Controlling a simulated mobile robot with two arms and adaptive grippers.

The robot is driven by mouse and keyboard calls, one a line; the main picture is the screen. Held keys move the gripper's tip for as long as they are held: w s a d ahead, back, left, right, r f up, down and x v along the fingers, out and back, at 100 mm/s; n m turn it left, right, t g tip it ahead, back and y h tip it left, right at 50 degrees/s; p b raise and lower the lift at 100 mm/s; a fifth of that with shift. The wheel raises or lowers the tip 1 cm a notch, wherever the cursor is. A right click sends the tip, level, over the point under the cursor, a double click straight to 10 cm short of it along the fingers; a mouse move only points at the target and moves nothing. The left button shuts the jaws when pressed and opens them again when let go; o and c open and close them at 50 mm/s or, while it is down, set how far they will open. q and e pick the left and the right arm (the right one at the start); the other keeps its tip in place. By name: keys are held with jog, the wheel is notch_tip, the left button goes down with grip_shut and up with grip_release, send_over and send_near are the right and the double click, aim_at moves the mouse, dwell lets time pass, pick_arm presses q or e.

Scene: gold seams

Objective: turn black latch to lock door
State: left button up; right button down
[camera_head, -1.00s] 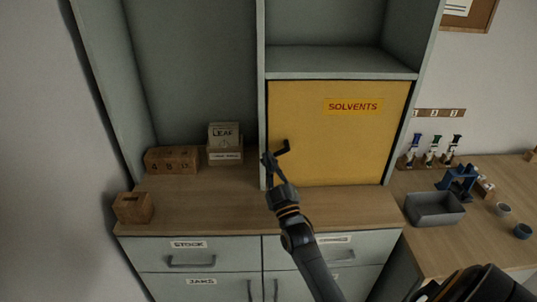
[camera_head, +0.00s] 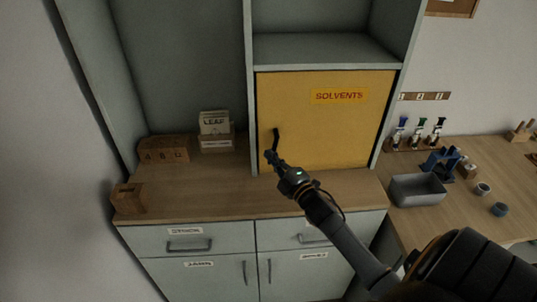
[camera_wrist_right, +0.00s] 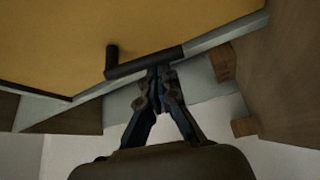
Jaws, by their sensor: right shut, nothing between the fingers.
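The yellow door (camera_head: 325,125) with a red "SOLVENTS" label is closed in its cabinet bay. The black latch (camera_head: 276,138) is at the door's left edge and stands about upright in the head view. In the right wrist view the latch (camera_wrist_right: 143,63) is a dark bar with a short peg at one end, and it lies across the door edge. My right gripper (camera_head: 270,157) is shut and empty, with its fingertips (camera_wrist_right: 161,76) right at the bar, seemingly touching it. The exact contact is hard to tell. My left gripper is not in view.
The wooden counter (camera_head: 215,190) runs below the door. Wooden blocks (camera_head: 163,149) and a "LEAF" box (camera_head: 215,123) stand to the left. A grey tray (camera_head: 418,190) and small bottles (camera_head: 419,132) stand on the right bench. An open shelf (camera_head: 325,50) is above the door.

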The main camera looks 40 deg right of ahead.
jog(key=shift+s+d+f, duration=0.1)
jog(key=shift+s+d, duration=0.1)
jog(key=shift+d, duration=0.2)
dwell(0.6)
